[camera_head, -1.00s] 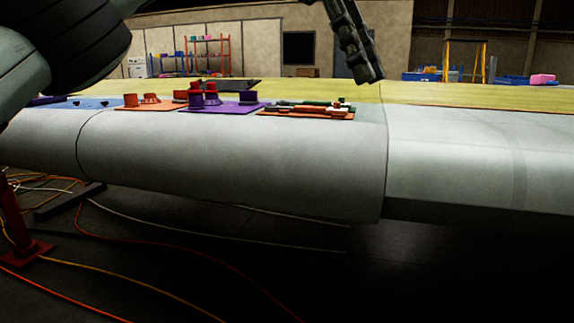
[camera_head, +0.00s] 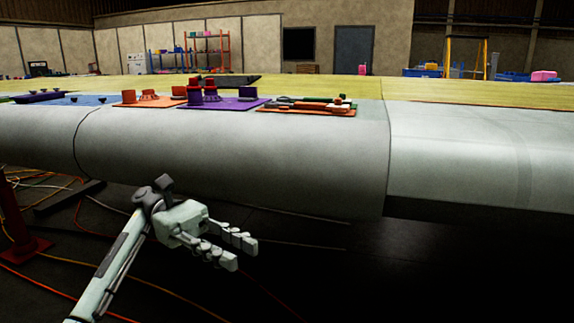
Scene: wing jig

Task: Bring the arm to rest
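My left gripper (camera_head: 245,254) is in the head view at the lower left of centre, in front of and below the rounded front edge of the wing (camera_head: 250,160). Its two fingers point to the right and stand apart with nothing between them. My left arm reaches up to it from the bottom edge of the picture. My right gripper is not in view.
On the wing top lie an orange mat (camera_head: 127,104) with orange parts, a purple mat (camera_head: 240,104) with purple and red parts, and an orange tool mat (camera_head: 318,113). Cables (camera_head: 60,288) and a red stand (camera_head: 20,247) are on the floor at left.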

